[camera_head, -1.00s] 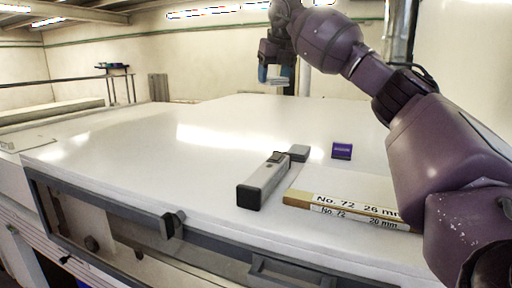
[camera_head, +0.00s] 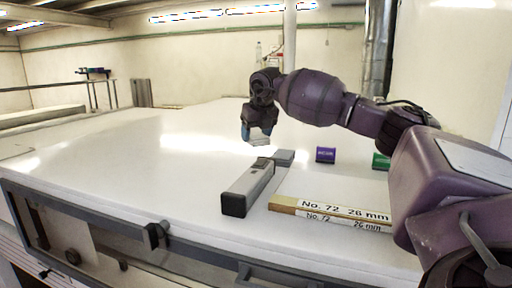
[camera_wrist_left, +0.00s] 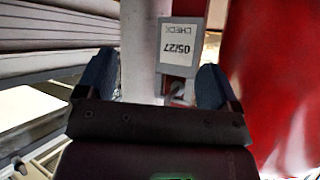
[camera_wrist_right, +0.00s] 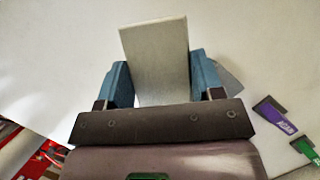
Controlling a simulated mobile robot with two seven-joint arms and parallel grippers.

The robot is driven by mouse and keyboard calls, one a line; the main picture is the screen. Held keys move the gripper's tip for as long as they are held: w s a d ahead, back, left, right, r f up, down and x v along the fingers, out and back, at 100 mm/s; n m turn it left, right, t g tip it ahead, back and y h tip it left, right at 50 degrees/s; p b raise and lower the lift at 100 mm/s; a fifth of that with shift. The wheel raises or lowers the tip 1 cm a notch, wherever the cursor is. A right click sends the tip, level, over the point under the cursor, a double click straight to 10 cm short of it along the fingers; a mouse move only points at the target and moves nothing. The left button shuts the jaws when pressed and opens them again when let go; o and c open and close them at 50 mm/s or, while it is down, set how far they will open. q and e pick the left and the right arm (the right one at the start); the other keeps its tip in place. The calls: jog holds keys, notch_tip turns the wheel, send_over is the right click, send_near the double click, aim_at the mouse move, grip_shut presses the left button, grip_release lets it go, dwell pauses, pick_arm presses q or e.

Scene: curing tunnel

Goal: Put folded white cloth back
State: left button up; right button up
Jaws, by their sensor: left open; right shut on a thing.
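The folded white cloth (camera_wrist_right: 155,62) is a flat, pale rectangle in the right wrist view, between the blue fingers of my right gripper (camera_wrist_right: 160,85). My right gripper (camera_head: 258,133) is shut on it, and the cloth's pale edge (camera_head: 260,141) shows below the fingers in the head view. They are over the white tabletop, just behind the small grey block; the exact height is hard to tell. My left gripper (camera_wrist_left: 152,88) is open in the left wrist view, with no held thing visible, and is out of the head view.
On the white table (camera_head: 130,165) are a long grey bar tool (camera_head: 250,185), a small grey block (camera_head: 284,157), a purple block (camera_head: 326,155), a green block (camera_head: 381,161) and a board marked "No. 72 26 mm" (camera_head: 330,210). The table's left side is clear. A "05/27" tag (camera_wrist_left: 180,48) hangs before my left gripper.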

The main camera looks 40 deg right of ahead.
aim_at(256, 157)
jog(key=shift+f, duration=2.25)
jog(key=shift+f, duration=0.15)
jog(key=o, duration=0.8)
jog(key=shift+o, duration=0.2)
jog(key=b+v, duration=0.1)
jog(key=v, duration=1.1)
jog(key=shift+b, duration=0.35)
